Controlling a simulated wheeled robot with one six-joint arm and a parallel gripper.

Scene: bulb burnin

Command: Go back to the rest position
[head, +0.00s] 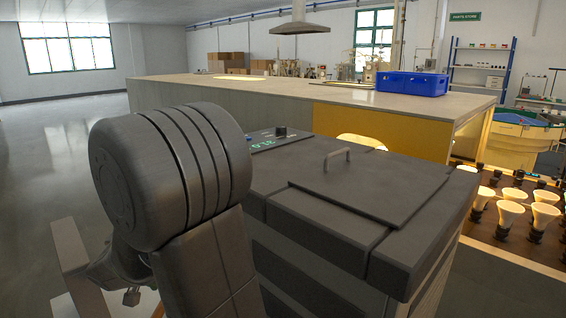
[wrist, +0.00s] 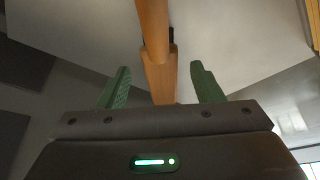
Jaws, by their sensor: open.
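My gripper (wrist: 158,88) shows in the wrist view with its two green fingers spread apart. It is open, and nothing sits between the fingertips that I can tell is held. Behind the fingers an orange-brown post or beam (wrist: 156,45) runs up the picture; I cannot tell what it belongs to. In the head view my dark grey arm is folded in the left foreground, and the gripper itself is hidden there.
A dark grey box with a flat lid and handle (head: 338,158) stands close on the right of my arm. Beyond it is a long counter (head: 250,90) with a blue crate (head: 411,84). Several bulbs (head: 511,213) stand in a rack at the right. Open floor (head: 50,150) lies left.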

